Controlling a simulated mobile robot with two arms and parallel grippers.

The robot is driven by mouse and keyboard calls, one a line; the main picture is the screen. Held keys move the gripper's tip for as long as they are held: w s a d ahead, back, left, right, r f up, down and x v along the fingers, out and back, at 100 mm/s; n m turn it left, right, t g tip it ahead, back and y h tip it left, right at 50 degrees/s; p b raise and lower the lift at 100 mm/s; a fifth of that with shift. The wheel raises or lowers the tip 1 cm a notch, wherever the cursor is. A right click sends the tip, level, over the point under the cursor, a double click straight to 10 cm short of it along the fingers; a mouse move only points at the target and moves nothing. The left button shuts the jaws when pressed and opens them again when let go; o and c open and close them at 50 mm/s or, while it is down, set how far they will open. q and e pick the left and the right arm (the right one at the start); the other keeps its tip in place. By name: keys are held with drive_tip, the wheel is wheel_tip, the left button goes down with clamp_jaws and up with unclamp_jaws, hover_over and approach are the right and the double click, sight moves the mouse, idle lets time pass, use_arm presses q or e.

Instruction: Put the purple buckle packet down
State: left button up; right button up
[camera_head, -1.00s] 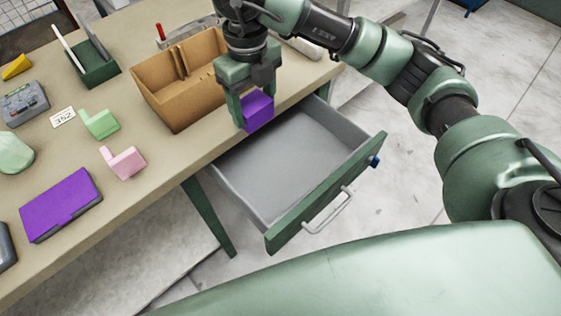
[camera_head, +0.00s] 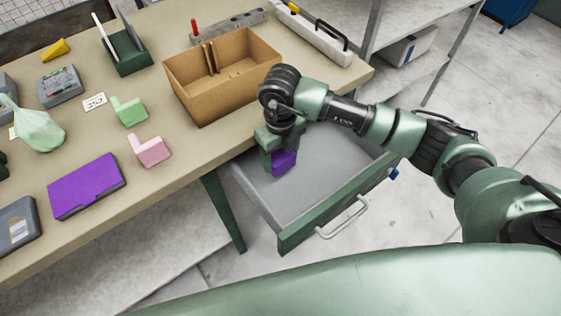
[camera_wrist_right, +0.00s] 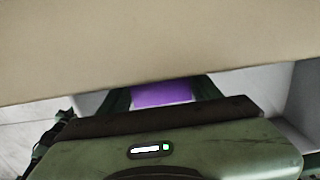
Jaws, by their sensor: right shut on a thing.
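The purple buckle packet (camera_head: 284,163) is held between the fingers of my right gripper (camera_head: 279,160), over the open drawer in the head view. It also shows in the right wrist view (camera_wrist_right: 162,94), between the two dark green fingers (camera_wrist_right: 162,98). I cannot tell whether its underside touches the drawer floor. The drawer (camera_head: 290,205) is pulled out from under the table, grey inside and empty apart from the packet and gripper, with a green front. My left gripper is not in view.
The tabletop (camera_head: 150,195) overhangs the drawer's back and fills the upper right wrist view. A cardboard box (camera_head: 230,85) stands beside the arm. A flat purple case (camera_head: 87,186), a pink block (camera_head: 150,150) and a green block (camera_head: 130,111) lie to the left.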

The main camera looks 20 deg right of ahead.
sight(280, 164)
wheel_tip(280, 164, down, 4)
drive_tip(key=shift+r, duration=0.25)
drive_tip(key=shift+f, duration=0.2)
drive_tip(key=o, duration=1.5)
drive_tip(key=shift+r, duration=0.1)
